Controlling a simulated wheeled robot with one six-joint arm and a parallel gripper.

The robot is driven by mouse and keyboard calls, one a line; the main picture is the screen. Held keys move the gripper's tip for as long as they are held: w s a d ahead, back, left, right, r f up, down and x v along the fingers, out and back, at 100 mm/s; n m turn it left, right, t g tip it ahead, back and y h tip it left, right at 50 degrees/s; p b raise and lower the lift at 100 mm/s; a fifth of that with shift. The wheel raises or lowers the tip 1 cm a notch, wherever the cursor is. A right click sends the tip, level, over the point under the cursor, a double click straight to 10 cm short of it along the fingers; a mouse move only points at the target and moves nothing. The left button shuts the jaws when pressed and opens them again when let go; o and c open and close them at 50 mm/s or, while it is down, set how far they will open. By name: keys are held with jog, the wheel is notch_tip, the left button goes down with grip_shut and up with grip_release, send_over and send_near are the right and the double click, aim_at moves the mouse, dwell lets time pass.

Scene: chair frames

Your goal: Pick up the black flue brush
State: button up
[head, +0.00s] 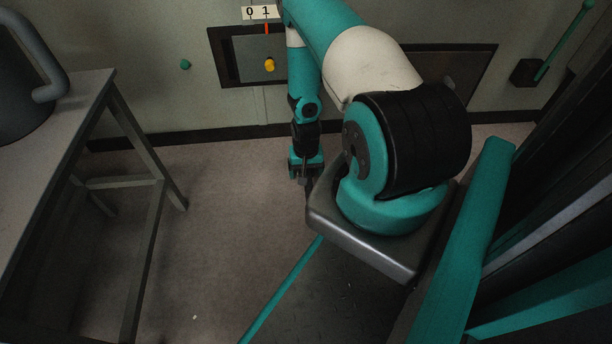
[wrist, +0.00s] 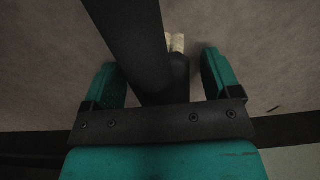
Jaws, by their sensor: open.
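In the wrist view, my gripper (wrist: 160,62) has its two teal fingers apart. Between them, closer to the right finger, is a dark rounded thing with a pale cream end, which looks like the black flue brush (wrist: 179,74). I cannot tell whether it touches a finger. A long dark bar crosses from the top left and hides part of it. In the head view, my gripper (head: 306,178) points down low over the floor, beside my grey base. The brush cannot be made out there, and my arm and base hide the floor behind them.
A grey table (head: 62,100) with a dark pot (head: 22,85) stands at the left. The wall has a recessed panel with a yellow knob (head: 269,65), and a green lever (head: 563,45) at far right. The floor (head: 225,215) between table and gripper is mostly clear.

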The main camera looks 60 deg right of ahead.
jog(key=shift+r, duration=0.1)
jog(key=c, duration=1.2)
jog(key=shift+o, duration=0.2)
